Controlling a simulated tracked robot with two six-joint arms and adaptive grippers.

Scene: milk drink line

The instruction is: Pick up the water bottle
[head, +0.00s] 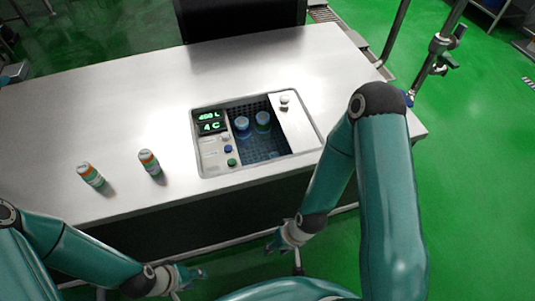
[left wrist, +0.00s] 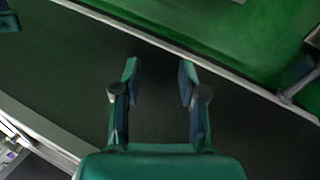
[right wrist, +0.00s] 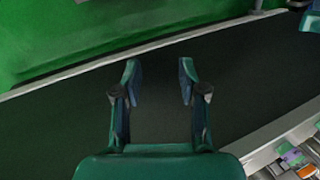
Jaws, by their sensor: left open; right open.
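Two small bottles with white, orange and green colouring stand on the steel table's left part, one bottle (head: 90,175) further left and the other bottle (head: 149,162) nearer the machine. Two blue-and-white round containers (head: 242,127) (head: 263,121) sit in the machine's dark basin. I cannot tell which of these is the water bottle. My left gripper (head: 195,275) is open and empty, low in front of the table; its spread fingers show in the left wrist view (left wrist: 158,75). My right gripper (head: 274,243) is open and empty, also low before the table, as in the right wrist view (right wrist: 158,75).
The steel table (head: 100,115) has free room behind the bottles. A built-in machine (head: 300,130) has a lit display (head: 209,120) and several buttons beside its basin. The table's front edge lies between both grippers and the bottles. Green floor (head: 470,170) lies at the right.

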